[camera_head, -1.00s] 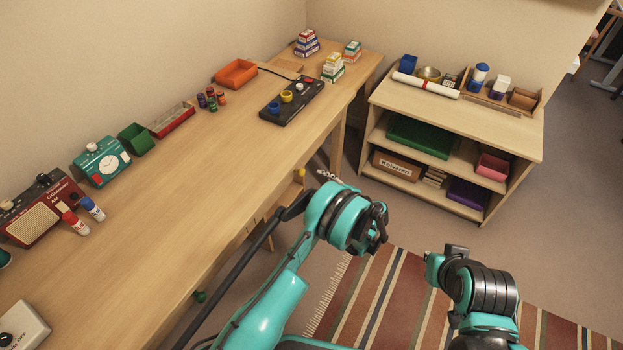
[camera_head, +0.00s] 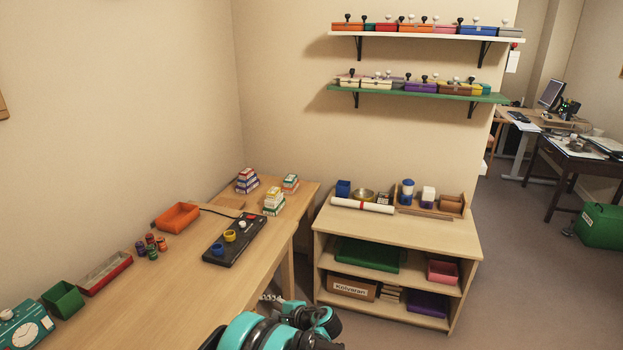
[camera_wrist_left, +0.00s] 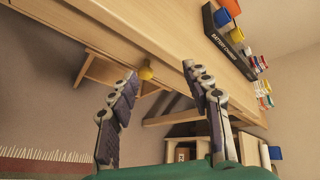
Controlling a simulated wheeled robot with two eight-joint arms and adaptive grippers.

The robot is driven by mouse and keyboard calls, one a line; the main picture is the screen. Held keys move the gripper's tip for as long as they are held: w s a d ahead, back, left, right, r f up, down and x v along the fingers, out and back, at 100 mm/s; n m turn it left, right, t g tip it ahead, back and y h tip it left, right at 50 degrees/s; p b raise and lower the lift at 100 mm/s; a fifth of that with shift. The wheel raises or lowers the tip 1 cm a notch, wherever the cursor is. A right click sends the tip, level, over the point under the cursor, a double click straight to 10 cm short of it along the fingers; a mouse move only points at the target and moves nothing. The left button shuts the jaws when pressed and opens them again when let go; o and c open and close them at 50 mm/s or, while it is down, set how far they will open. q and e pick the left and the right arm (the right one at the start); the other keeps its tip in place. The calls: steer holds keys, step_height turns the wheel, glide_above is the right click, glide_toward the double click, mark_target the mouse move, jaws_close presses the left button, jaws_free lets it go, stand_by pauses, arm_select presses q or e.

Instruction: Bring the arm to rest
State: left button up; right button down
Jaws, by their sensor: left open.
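My left arm (camera_head: 245,330) shows only as teal and black links at the bottom edge of the head view. My left gripper (camera_head: 270,298) shows small there, beside the desk's right edge, partly hidden by the arm. In the left wrist view the left gripper (camera_wrist_left: 160,76) has its two jointed fingers spread, with nothing between them. My right gripper is not in view.
The long desk (camera_head: 185,285) stands left of the arm, with a black battery charger (camera_head: 235,240) on it. A low shelf unit (camera_head: 400,235) stands ahead and to the right. Two wall shelves (camera_head: 415,90) hang above. Floor (camera_head: 540,270) is open to the right.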

arm_select(q)
steer(key=s+a+r+n+g+h, duration=0.1)
steer(key=s+a+r+n+h, duration=0.2)
steer(key=s+r, duration=0.35)
steer(key=s+a+r+n+h, duration=0.2)
steer(key=s+r+n, duration=0.1)
steer(key=s+r, duration=0.35)
steer(key=s+d+r+n+t+h, duration=0.1)
steer(key=s+n+h, duration=0.4)
steer(key=s, duration=1.4)
steer(key=shift+s+d+r+n, duration=0.35)
steer(key=shift+r+n, duration=0.25)
steer(key=shift+n, duration=0.6)
